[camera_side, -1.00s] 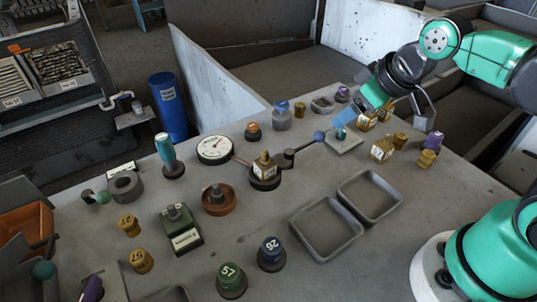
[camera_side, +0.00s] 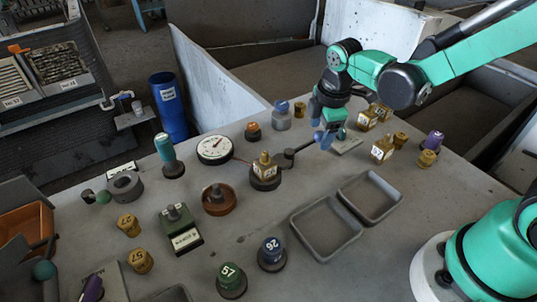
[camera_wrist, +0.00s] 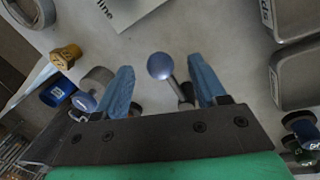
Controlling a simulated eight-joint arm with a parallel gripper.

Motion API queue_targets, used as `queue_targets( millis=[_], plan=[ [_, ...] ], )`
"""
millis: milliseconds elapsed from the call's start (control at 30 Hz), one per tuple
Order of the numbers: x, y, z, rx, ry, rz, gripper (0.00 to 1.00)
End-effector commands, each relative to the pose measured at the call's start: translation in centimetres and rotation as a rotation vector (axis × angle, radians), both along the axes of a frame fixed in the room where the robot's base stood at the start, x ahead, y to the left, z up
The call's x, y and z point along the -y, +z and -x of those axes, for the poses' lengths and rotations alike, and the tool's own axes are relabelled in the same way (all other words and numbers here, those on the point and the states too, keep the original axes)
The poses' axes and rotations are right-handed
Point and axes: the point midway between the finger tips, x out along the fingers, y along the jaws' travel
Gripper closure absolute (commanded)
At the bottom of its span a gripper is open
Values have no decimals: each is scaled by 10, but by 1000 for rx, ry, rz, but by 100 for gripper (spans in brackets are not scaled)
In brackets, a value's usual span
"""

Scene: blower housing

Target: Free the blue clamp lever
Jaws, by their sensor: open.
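The clamp lever (camera_side: 303,148) is a dark bar reaching right from a dark hub beside a brass block on a round dark base (camera_side: 265,181). In the wrist view its blue ball knob (camera_wrist: 160,66) appears between the tips of my two blue fingers, with a gap on either side. My gripper (camera_side: 325,138) is open and points down at the knob end of the lever; it also shows in the wrist view (camera_wrist: 162,70). In the side view the fingers and knob overlap, so contact there cannot be told. The lever's hub is partly hidden in the wrist view.
A white dial gauge (camera_side: 215,149) stands left of the lever. A grey bottle-like piece with a blue top (camera_side: 282,119) is behind it, and several brass pieces (camera_side: 383,149) stand to the right. Two empty grey trays (camera_side: 326,228) lie in front, with bare table between.

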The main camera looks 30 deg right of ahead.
Motion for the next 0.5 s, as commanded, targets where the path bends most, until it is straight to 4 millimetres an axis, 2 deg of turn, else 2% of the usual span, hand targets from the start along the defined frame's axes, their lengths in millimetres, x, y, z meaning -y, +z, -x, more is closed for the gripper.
queue_targets(
  millis=[133, 433, 467, 500],
  plan=[
    [1, -10, -2, 0, -1, 0, 36],
    [1, -12, -2, 1, -1, -1, 36],
    [1, -12, -2, 1, -1, -1, 41],
    [1, -12, -2, 1, -2, -1, 53]
  ],
)
